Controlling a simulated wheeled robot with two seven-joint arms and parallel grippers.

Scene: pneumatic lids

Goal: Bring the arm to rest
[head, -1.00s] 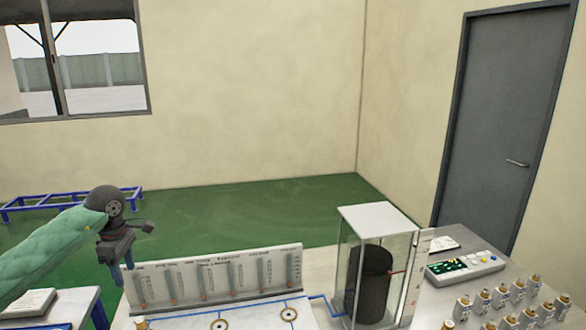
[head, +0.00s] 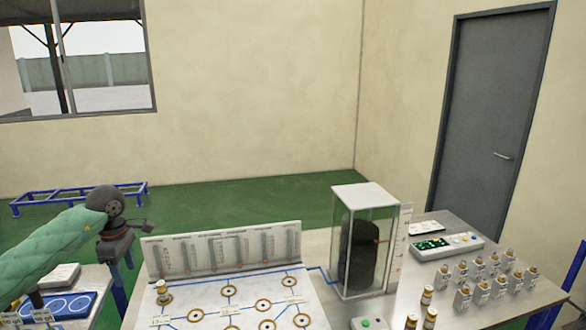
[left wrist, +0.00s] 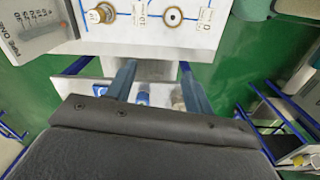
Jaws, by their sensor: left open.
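My left gripper (head: 121,262) hangs at the left in the head view, at the end of the green-sleeved arm, pointing down. It is to the left of the gauge panel and holds nothing. In the left wrist view its two blue-grey fingers (left wrist: 159,88) stand apart with a gap between them. Beyond the fingertips lies the edge of the white board. My right gripper is in neither view.
A white board with ringed ports (head: 263,305) and an upright gauge panel (head: 222,251) stand in front. A glass case (head: 366,240) holds a black cylinder. Several small bottles (head: 483,290) stand at right. A side table (head: 78,309) is at left.

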